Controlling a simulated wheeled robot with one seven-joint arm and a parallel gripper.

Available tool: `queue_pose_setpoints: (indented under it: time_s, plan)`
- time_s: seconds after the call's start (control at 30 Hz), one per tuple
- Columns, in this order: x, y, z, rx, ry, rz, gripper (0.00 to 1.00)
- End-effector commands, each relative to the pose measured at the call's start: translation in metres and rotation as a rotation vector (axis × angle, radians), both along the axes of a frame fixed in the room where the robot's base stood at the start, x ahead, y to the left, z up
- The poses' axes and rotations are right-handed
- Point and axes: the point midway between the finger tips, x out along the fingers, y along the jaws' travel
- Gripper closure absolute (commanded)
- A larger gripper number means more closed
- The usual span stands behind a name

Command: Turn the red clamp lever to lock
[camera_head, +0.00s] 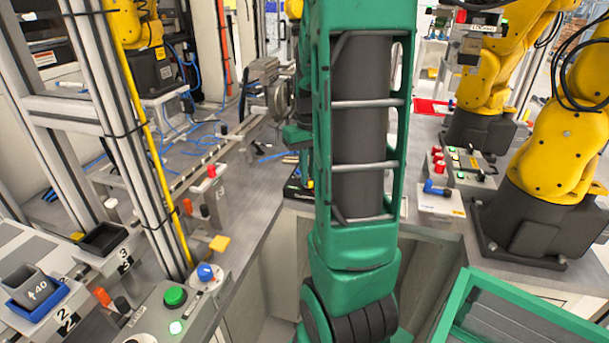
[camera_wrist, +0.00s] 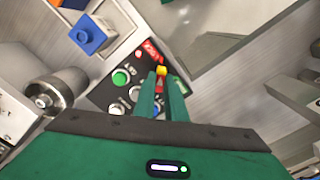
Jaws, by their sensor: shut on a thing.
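In the wrist view my gripper (camera_wrist: 162,82) has its two green fingers close together over a black control panel. A small red piece with a yellow top (camera_wrist: 161,71) sits between the fingertips, and they are shut on it. Most of it is hidden by the fingers, so I cannot tell if it is the clamp lever. In the head view a red lever (camera_head: 211,171) stands upright on a grey clamp at the left bench. My green arm fills the middle of that view and hides most of my gripper.
The panel has a green button (camera_wrist: 121,77) and several pale controls. A blue block (camera_wrist: 90,37) sits on a light plate, and a metal cylinder (camera_wrist: 57,92) lies at the left. Yellow arms (camera_head: 555,130) stand at the right in the head view. A green-edged crate (camera_head: 455,305) is at lower right.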

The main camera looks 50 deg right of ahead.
Motion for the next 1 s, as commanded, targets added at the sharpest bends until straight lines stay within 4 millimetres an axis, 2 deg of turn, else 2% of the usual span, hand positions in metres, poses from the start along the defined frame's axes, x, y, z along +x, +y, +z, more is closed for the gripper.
queue_pose_setpoints:
  time_s: [0.2,0.67,0.7,0.77,1.0]
  plan:
    - [0.0037,-0.0005,0.0018,-0.005,-0.008,0.056,1.0]
    - [0.0036,0.0,0.0015,-0.003,-0.007,0.067,1.0]
    - [0.0035,0.0,0.0014,-0.003,-0.007,0.067,0.82]
    - [0.0031,0.0001,0.0012,-0.003,-0.006,0.066,0.7]
    - [0.0013,0.0003,0.0005,-0.001,-0.003,0.062,0.7]
